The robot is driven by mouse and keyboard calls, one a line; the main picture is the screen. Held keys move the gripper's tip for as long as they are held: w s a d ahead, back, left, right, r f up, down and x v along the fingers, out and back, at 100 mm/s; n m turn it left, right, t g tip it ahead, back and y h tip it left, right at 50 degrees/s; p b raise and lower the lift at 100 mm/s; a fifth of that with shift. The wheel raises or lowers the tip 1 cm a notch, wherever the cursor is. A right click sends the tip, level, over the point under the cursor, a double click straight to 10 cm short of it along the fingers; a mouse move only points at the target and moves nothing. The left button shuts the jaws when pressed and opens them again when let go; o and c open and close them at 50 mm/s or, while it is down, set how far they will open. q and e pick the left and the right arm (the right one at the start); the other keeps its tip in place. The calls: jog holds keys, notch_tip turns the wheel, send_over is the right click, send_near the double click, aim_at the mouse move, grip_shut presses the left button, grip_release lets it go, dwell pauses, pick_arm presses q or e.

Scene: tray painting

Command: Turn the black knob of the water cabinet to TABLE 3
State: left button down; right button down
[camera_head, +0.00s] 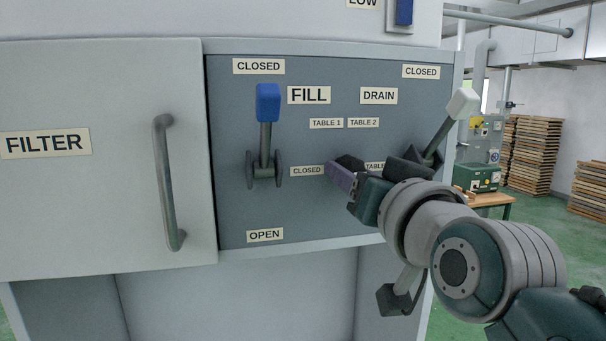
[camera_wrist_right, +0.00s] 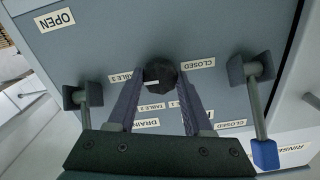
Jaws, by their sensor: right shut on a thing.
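The black knob (camera_wrist_right: 161,76) shows in the right wrist view, where the panel appears upside down. The two fingers of my right gripper (camera_wrist_right: 160,88) are on either side of it, shut on it. A small white mark is at the knob's lower left edge; its exact pointing is hard to tell. Around the knob are the TABLE 3 label (camera_wrist_right: 127,75), the TABLE 2 label (camera_wrist_right: 152,106) and the CLOSED label (camera_wrist_right: 198,63). My left gripper is not in view.
A blue-tipped FILL lever (camera_head: 267,104) stands left of the gripper. A white-tipped DRAIN lever (camera_head: 462,104) stands just right, close to my wrist. The FILTER door (camera_head: 90,200) has a grey handle (camera_head: 165,180). Pallet stacks (camera_head: 538,150) stand far right.

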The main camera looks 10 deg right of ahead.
jog(key=shift+c, duration=1.5)
grip_release()
jog(key=s+b, duration=0.4)
jog(key=s, duration=0.6)
jog(key=shift+d+b, duration=0.15)
jog(key=shift+b, duration=0.2)
jog(key=s+d+f+n+g+p, duration=0.3)
jog(key=s+f+n+g+p, duration=0.1)
jog(key=s+f+g, duration=1)
jog(key=s+f+p, duration=0.1)
jog(key=s+f, duration=0.3)
jog(key=s, duration=0.4)
jog(key=shift+s+n, duration=0.25)
jog(key=shift+n, duration=0.15)
